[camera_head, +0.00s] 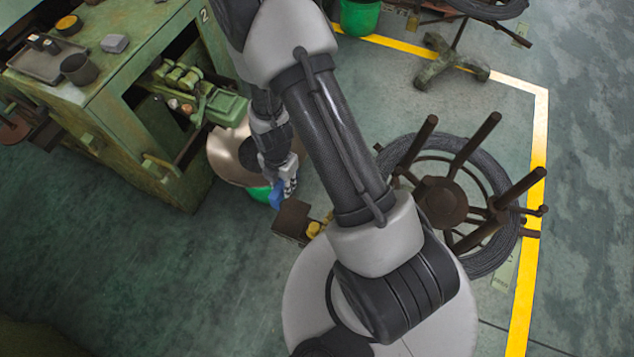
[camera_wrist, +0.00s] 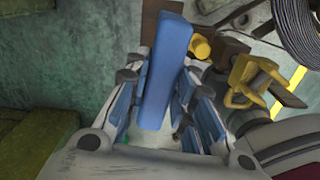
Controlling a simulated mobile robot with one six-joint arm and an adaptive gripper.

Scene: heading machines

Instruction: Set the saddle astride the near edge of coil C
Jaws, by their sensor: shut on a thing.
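My gripper (camera_head: 284,190) is shut on an upright blue block, which I take to be the saddle's grip (camera_wrist: 167,70). A brown block (camera_head: 292,222) with a yellow knob (camera_head: 313,229) shows just beyond my fingertips. The wrist view shows brown and yellow parts (camera_wrist: 255,80) beside the blue block; their join is hidden. A dark wire coil (camera_head: 494,182) lies around a brown reel with upright posts (camera_head: 440,198), right of my gripper and apart from it. The coil also shows in the wrist view (camera_wrist: 292,24). I cannot read a letter C on it.
A green machine bench (camera_head: 130,130) marked 2 stands at left, with a tray (camera_head: 45,66) and cup on top. A pale drum (camera_head: 222,157) stands close behind my gripper. Another coil (camera_head: 485,8) is at the top right. Floor at lower left is clear.

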